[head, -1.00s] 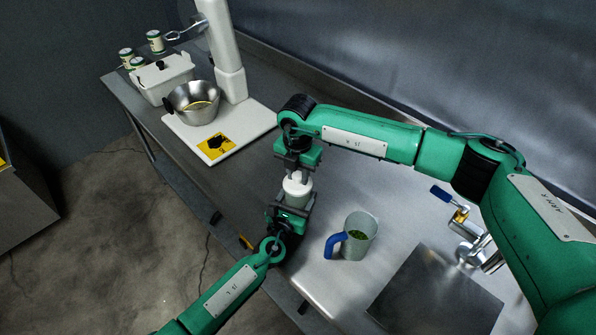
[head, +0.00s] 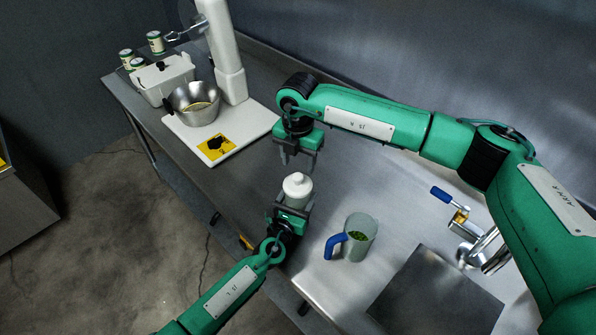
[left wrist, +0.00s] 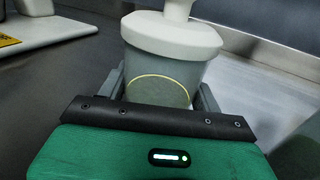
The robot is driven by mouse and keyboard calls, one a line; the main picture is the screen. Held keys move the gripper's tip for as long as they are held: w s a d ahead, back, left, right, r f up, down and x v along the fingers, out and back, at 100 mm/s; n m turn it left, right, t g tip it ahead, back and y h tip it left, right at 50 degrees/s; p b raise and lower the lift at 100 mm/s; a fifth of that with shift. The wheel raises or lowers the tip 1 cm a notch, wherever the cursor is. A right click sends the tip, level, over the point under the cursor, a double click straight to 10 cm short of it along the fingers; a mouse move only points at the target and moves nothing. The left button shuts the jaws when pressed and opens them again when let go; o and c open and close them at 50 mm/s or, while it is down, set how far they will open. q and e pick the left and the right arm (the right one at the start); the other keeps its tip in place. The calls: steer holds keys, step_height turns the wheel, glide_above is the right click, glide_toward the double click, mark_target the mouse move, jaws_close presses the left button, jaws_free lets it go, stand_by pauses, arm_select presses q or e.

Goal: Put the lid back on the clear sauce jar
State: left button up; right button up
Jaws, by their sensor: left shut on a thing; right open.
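The clear sauce jar (left wrist: 160,82) stands upright between the fingers of my left gripper (head: 292,205), which is shut on it. The white lid (head: 297,184) with its knob sits on top of the jar; in the left wrist view the lid (left wrist: 170,35) covers the jar's mouth and looks about level. My right gripper (head: 298,158) is open and empty, above and apart from the lid, with its fingers pointing down. The jar's lower part is hidden by my left gripper.
A clear pitcher (head: 368,228) with a blue handle and green contents stands right of the jar. A stand mixer (head: 228,60) with a steel bowl (head: 188,110) and a white bin (head: 150,87) are at the back left. A faucet (head: 468,228) is at the right.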

step_height(320, 180, up, 6)
steer(key=shift+r, duration=0.15)
arm_select(q)
steer(key=o, duration=1.5)
steer(key=b+v, duration=0.2)
steer(key=v, duration=1)
steer(key=shift+s+a+f, duration=0.15)
steer(key=shift+s, duration=0.05)
arm_select(e)
step_height(320, 180, down, 2)
steer(key=shift+f, duration=0.1)
arm_select(q)
steer(key=shift+s+a, duration=0.25)
steer(key=shift+s, duration=0.4)
arm_select(e)
steer(key=shift+s+f, duration=0.1)
steer(key=shift+f, duration=0.05)
